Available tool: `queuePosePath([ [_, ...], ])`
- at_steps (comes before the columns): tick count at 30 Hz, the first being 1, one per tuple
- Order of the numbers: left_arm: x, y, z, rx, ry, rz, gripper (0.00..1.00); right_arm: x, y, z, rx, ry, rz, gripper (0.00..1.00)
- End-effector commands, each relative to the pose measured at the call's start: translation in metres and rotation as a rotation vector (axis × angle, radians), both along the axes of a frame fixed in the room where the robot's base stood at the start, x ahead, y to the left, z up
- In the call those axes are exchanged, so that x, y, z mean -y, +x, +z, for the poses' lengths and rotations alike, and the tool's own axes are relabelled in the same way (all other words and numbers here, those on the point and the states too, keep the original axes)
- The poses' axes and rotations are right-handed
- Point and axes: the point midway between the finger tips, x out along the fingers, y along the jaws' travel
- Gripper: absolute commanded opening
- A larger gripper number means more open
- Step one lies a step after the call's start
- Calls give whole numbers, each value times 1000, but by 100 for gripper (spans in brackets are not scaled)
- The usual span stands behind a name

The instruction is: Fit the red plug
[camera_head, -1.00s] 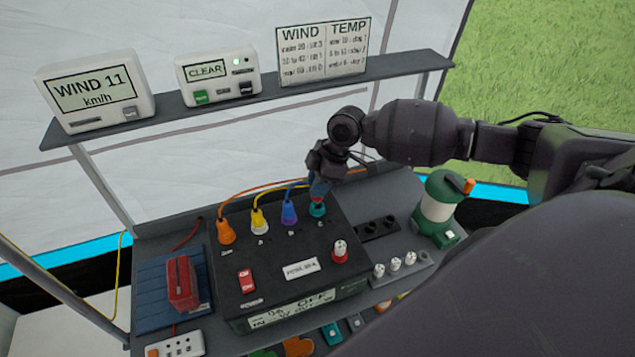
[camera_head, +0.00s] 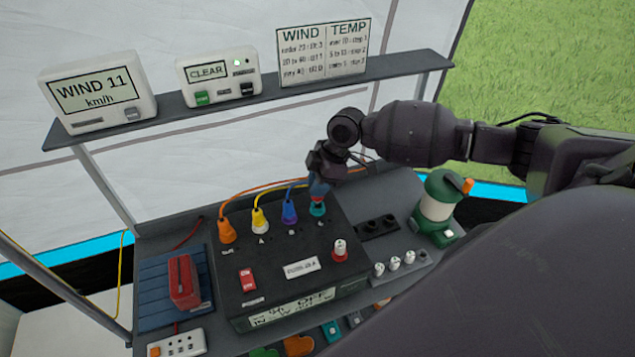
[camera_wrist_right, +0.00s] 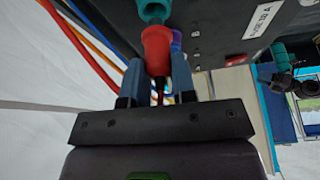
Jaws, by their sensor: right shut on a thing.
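The red plug (camera_wrist_right: 157,48) is between the blue fingers of my right gripper (camera_wrist_right: 158,68) in the right wrist view, with its cable trailing back between them. Its front end meets a teal socket (camera_wrist_right: 153,10); I cannot tell how deep it sits. In the head view my right gripper (camera_head: 319,188) is over the teal socket (camera_head: 317,209), at the right end of the row on the black box (camera_head: 265,240), and mostly hides the plug. Orange (camera_head: 227,232), yellow (camera_head: 260,222) and blue (camera_head: 289,212) plugs stand in that row. My left gripper is not in view.
A green lantern (camera_head: 439,205) stands right of the box. A red block (camera_head: 182,281) lies on a blue slatted mat (camera_head: 150,292) at the left. The shelf (camera_head: 190,113) behind holds displays. Coloured cables run close to my right gripper.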

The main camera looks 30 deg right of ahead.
Motion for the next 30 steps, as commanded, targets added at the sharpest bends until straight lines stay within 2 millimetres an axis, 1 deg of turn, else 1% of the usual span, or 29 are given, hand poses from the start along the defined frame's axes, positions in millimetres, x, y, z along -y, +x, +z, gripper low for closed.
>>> queuePosePath([
  [30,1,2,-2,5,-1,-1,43,0,0,-17,0,0,0,2],
])
